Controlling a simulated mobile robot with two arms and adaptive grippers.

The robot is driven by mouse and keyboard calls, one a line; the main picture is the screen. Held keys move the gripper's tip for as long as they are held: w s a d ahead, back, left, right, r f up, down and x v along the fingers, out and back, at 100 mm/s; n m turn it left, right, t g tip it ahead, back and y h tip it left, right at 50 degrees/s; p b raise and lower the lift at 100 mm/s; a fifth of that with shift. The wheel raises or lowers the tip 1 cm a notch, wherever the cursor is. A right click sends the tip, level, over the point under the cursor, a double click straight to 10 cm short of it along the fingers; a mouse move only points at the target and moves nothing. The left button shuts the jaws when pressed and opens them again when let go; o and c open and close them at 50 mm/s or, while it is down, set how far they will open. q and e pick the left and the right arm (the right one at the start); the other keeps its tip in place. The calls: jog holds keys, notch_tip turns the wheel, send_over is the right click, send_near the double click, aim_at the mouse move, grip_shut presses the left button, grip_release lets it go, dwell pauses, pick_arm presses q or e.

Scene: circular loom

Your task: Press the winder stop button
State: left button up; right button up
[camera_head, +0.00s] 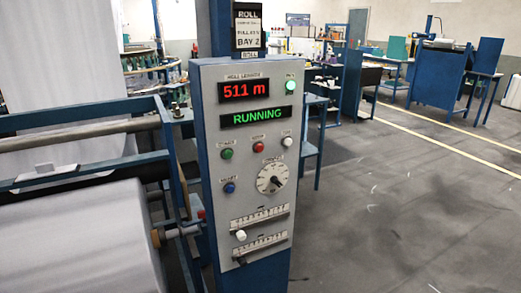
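A grey control panel (212,170) on a blue post faces me in the middle of the head view. Its red display (244,91) reads "511 m" and the green display (255,117) reads "RUNNING". A red button (258,147), which looks like the stop button, sits between a green button (226,154) on its left and a white button (287,142) on its right. The small labels are too blurred to read surely. A green-white lamp (290,85) is lit at the top right. Neither of my grippers is in view, and nothing covers the buttons.
A blue button (229,188), a dial (272,178) and two sliders (262,217) are lower on the panel. A large white fabric roll (85,245) in a blue frame stands close at the left. Open grey floor (400,210) lies to the right.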

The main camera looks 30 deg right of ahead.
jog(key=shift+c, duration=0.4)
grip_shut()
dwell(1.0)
